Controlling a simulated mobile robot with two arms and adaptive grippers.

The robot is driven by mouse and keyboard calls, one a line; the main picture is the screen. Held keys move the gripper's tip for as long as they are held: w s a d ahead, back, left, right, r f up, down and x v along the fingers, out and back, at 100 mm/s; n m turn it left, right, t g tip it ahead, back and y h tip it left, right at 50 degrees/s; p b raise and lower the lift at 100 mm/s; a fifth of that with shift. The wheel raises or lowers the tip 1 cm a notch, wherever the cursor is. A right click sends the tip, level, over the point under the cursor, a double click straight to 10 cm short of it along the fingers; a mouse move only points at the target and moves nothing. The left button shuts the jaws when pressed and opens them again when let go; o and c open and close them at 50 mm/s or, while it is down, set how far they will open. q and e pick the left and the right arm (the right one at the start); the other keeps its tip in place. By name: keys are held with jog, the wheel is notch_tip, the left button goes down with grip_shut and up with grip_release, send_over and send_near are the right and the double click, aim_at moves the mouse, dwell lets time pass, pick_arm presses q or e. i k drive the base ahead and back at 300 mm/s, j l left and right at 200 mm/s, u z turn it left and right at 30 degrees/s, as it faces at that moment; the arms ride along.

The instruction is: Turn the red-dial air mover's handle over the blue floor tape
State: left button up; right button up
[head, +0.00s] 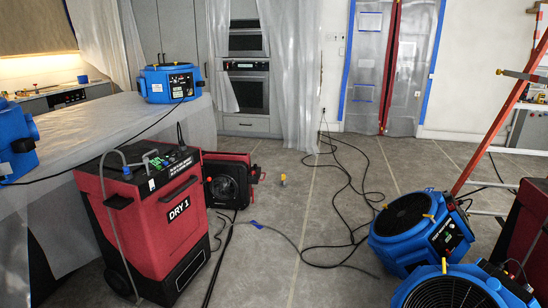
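A small piece of blue floor tape (257,225) lies on the grey floor near the middle, among black cables. A blue air mover (405,215) with a dark round grille and a control panel stands on the floor at the right. Another blue air mover (450,291) stands in front of it, cut off by the bottom edge. A red air mover (230,180) stands behind the red dehumidifier. Neither of my grippers is in view.
A red dehumidifier marked DRY 1 (150,220) stands at the left, beside a plastic-covered counter (90,125) bearing blue machines. Black cables (350,205) wind across the middle floor. A red ladder (500,115) leans at the right. The floor's centre is otherwise mostly clear.

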aim_at(229, 187)
jog(key=i, duration=2.35)
